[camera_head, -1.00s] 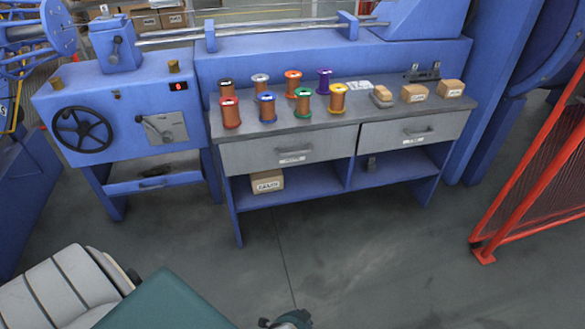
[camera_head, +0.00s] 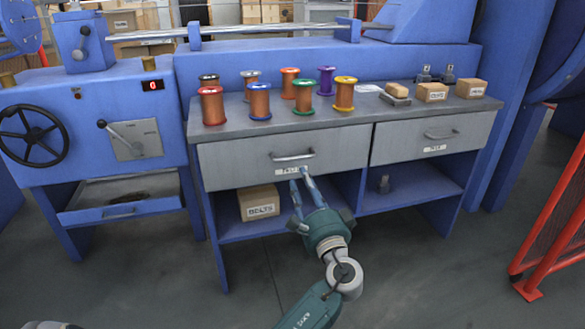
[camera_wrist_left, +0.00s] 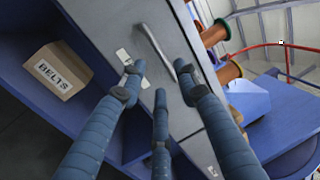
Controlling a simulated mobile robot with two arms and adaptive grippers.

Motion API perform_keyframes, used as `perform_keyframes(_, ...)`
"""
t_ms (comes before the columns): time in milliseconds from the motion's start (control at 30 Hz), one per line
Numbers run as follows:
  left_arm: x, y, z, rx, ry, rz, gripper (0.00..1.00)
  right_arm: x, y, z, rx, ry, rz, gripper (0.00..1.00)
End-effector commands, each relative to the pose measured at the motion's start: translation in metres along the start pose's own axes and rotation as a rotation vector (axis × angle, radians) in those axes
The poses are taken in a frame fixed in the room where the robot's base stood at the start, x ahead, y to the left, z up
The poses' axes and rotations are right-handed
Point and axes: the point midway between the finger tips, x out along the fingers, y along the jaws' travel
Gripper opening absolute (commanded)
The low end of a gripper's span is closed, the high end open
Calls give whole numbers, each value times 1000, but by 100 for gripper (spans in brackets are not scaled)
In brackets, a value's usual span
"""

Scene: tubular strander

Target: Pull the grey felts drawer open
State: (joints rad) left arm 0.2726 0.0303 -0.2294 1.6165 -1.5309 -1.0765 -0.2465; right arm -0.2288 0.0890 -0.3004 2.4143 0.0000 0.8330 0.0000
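Two grey drawers sit side by side under the bench top, both closed: the left drawer (camera_head: 235,161) and the right drawer (camera_head: 400,144). Their white labels are too small to read surely. The left one has a bar handle (camera_head: 292,155), which also shows in the left wrist view (camera_wrist_left: 152,48). My left gripper (camera_head: 299,178) is just below and in front of this handle, at its label. In the left wrist view its three blue fingers (camera_wrist_left: 158,82) are spread, with nothing between them. The fingertips look close to the drawer front; contact cannot be told. My right gripper is not in view.
Several wire spools (camera_head: 260,101) and small boxes (camera_head: 432,92) stand on the bench top (camera_head: 225,132). A box marked BELTS (camera_head: 259,203) is on the shelf below the left drawer. A red mesh barrier (camera_head: 560,225) stands at right. Floor in front is clear.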

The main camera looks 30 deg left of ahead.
Motion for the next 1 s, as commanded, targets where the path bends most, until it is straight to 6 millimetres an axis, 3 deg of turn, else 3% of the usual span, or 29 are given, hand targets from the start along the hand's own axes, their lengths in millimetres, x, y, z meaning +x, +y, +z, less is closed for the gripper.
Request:
perform_keyframes(500,88,2,0,1,1,2,32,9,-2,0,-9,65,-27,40)
perform_keyframes(700,101,1,0,1,2,3,32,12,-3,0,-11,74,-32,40)
perform_keyframes(967,102,1,0,1,2,4,32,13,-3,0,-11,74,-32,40)
perform_keyframes(1000,102,1,0,1,2,4,26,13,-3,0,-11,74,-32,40)
